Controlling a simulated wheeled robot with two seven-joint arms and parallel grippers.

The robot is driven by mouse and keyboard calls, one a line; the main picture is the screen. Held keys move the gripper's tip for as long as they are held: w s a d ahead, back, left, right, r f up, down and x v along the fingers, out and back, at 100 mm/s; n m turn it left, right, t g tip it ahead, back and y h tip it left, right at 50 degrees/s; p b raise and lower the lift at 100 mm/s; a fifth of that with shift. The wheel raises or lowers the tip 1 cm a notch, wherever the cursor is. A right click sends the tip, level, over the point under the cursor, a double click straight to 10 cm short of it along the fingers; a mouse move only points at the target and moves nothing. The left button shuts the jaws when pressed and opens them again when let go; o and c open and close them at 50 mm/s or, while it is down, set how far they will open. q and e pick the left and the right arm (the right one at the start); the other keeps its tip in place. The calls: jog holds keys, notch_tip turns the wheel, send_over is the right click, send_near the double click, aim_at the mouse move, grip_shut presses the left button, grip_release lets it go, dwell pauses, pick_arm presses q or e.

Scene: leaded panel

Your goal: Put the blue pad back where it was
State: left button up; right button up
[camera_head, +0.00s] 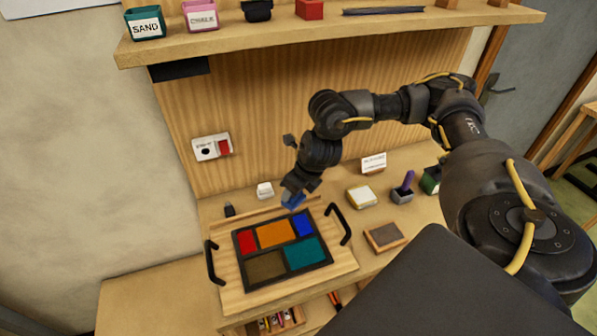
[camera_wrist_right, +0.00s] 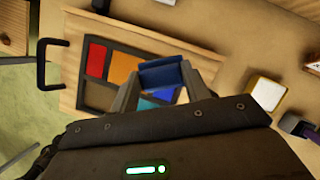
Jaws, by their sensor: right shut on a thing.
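The blue pad (camera_wrist_right: 161,73) is held between the fingers of my right gripper (camera_wrist_right: 166,86), which is shut on it. In the head view the blue pad (camera_head: 293,201) is at the tip of the right gripper (camera_head: 293,194), over the back edge of the leaded panel (camera_head: 282,270). The panel has a dark frame with red, orange, blue, brown and teal panes and lies on a wooden board (camera_head: 232,299) with two black handles. The pad appears above the panel, apart from it. My left gripper is not in view.
On the bench are a white-topped block (camera_head: 361,196), a brown-topped block (camera_head: 386,237), a grey holder with a purple item (camera_head: 402,193), a small white block (camera_head: 265,190) and a sign card (camera_head: 374,163). A shelf (camera_head: 330,34) with labelled bins overhangs the back.

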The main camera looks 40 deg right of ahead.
jog(key=d+m, duration=0.1)
jog(key=r+m+h+p, duration=0.1)
jog(key=m, duration=0.1)
jog(key=d+m+h, duration=0.1)
jog(key=shift+w+d+r+m, duration=0.3)
jog(key=shift+r+m, duration=0.05)
jog(key=shift+m, duration=0.65)
jog(key=w+d+f+b, duration=0.2)
jog(key=w+f, duration=0.1)
jog(key=w+d+f+b, duration=0.2)
jog(key=w+d+f, duration=0.1)
jog(key=w, duration=0.1)
jog(key=w+d+f+b, duration=0.2)
jog(key=w+d+f, duration=0.1)
jog(key=shift+w+d+f, duration=0.1)
jog(key=shift+w, duration=0.3)
jog(key=shift+w+d+f, duration=0.1)
jog(key=shift+w+d, duration=0.05)
notch_tip(320, 180, down, 2)
jog(key=shift+w+f+b, duration=0.1)
jog(key=shift+b, duration=0.45)
jog(key=shift+w+d+f, duration=0.1)
jog(key=shift+f, duration=0.55)
